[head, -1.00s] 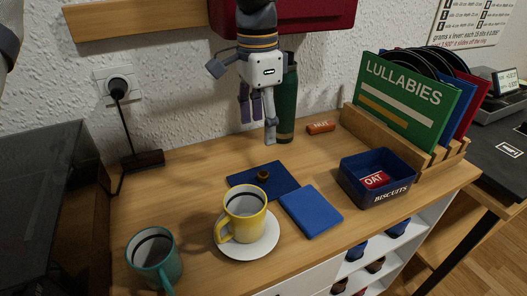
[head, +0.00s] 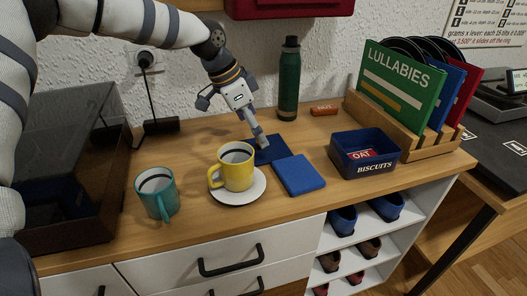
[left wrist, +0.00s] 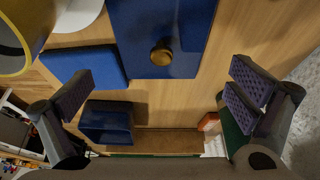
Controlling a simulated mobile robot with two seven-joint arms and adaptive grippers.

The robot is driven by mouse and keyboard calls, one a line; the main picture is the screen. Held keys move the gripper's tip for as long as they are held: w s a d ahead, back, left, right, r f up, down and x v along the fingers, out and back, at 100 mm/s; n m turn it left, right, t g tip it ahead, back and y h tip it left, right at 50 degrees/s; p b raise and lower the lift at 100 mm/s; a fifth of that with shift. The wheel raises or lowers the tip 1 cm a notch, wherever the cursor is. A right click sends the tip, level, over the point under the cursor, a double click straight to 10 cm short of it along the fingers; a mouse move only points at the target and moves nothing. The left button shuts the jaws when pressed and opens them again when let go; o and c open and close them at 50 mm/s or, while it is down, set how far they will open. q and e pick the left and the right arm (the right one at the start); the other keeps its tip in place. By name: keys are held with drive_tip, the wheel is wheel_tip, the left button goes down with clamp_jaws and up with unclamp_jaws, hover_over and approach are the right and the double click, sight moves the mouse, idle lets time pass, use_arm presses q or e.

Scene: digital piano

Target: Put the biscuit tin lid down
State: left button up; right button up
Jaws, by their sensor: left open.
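The blue biscuit tin lid (head: 280,154) lies on the wooden top behind the yellow mug, partly hidden by my left gripper (head: 260,141). In the left wrist view the lid (left wrist: 185,60) shows its brass knob (left wrist: 161,54). My left gripper's fingers (left wrist: 162,92) are open wide and empty, on either side of the knob's line; I cannot tell whether they touch the lid. The open blue biscuit tin (head: 375,167), marked BISCUITS, stands to the right with a red OAT packet (head: 362,154) in it. My right gripper is not in view.
A flat blue block (head: 299,175) lies between lid and tin. The yellow mug (head: 238,172) on its saucer (head: 250,194) is close in front. A green bottle (head: 289,85) and an orange block (head: 324,110) are behind. A teal mug (head: 158,195) stands left.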

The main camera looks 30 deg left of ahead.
use_arm(q)
drive_tip(key=x, duration=0.5)
drive_tip(key=shift+a+b, duration=0.2)
drive_tip(key=shift+b, duration=0.15)
drive_tip(key=shift+r, duration=0.1)
drive_tip(key=shift+s, duration=0.1)
drive_tip(key=shift+c, duration=0.6)
